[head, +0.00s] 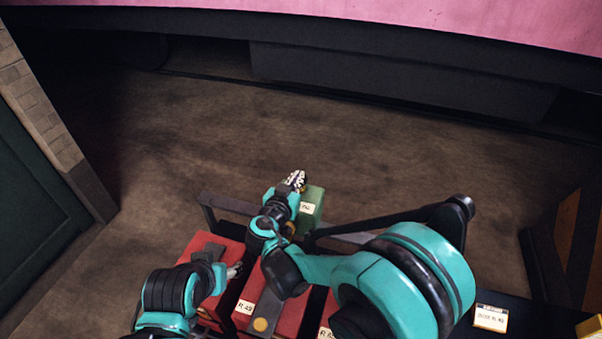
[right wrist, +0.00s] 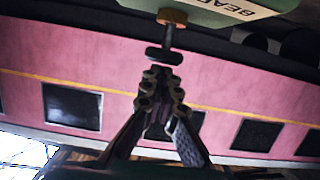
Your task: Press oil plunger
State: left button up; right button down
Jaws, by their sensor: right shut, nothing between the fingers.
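The green oil can (head: 313,200) stands at the centre of the head view, partly hidden by my right gripper (head: 296,181). In the right wrist view, which is upside down, the green can (right wrist: 215,10) has a label starting "BEA" and a brass collar (right wrist: 172,17). A thin plunger rod with a dark disc-shaped knob (right wrist: 164,55) stands out of the collar. My right gripper (right wrist: 162,88) is shut and empty, its fingertips right at the knob; I cannot tell if they touch. My left gripper (head: 236,270) is low, by the red boxes; its jaws are too small to judge.
Several red boxes with labels (head: 245,307) stand in front of the can. A dark rail (head: 225,203) runs behind them. A pink carriage (head: 400,12) crosses the back. A labelled card (head: 491,318) lies at the lower right. Bare floor (head: 180,130) is free beyond.

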jog(key=shift+w, duration=0.15)
notch_tip(320, 180, down, 3)
jog(key=b, duration=0.2)
jog(key=shift+b, duration=0.4)
